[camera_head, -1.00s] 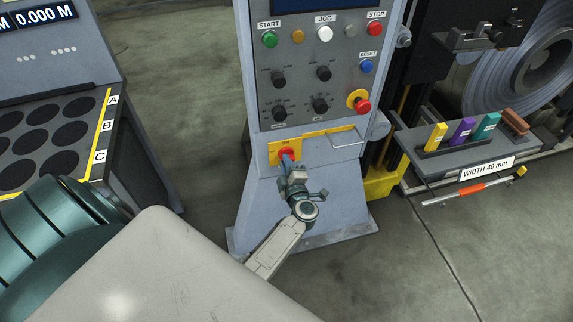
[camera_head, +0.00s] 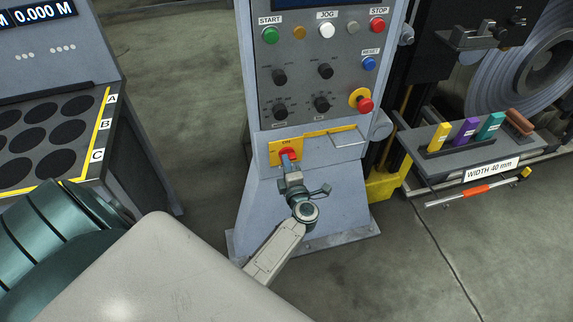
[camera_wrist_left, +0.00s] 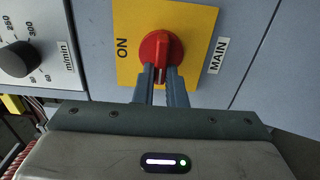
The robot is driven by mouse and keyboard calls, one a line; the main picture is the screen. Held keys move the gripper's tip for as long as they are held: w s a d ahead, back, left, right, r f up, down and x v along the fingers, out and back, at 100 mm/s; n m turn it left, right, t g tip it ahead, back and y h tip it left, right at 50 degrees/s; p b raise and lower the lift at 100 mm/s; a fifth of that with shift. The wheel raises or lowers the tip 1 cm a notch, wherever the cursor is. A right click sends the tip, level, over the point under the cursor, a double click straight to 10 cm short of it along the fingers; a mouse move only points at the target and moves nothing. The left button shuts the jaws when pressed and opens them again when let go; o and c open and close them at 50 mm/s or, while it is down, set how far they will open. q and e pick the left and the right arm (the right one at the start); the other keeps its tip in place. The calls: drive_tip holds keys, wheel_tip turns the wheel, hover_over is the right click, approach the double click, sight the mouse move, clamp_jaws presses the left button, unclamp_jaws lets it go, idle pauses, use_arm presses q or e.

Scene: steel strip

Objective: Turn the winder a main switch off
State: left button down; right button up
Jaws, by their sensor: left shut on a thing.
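The main switch (camera_head: 287,153) is a red rotary knob on a yellow plate (camera_head: 318,139) low on the front of the grey control cabinet. In the left wrist view the red knob (camera_wrist_left: 160,48) sits beside the word ON and a MAIN label (camera_wrist_left: 217,55). My left gripper (camera_head: 289,160) reaches up to the knob from below. In the left wrist view its two fingers (camera_wrist_left: 162,72) are shut on the knob's handle and hide part of it. My right gripper is not in view.
Above the switch the cabinet carries several dark knobs (camera_head: 325,71), a red emergency stop (camera_head: 364,104) and coloured buttons (camera_head: 270,35). A rack with coloured blocks (camera_head: 466,132) stands to the right.

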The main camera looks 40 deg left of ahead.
use_arm(q)
drive_tip(key=c, duration=1.5)
unclamp_jaws()
drive_tip(key=p+v, duration=0.1)
drive_tip(key=v, duration=0.9)
drive_tip(key=shift+s+d, duration=0.25)
drive_tip(key=shift+s, duration=0.05)
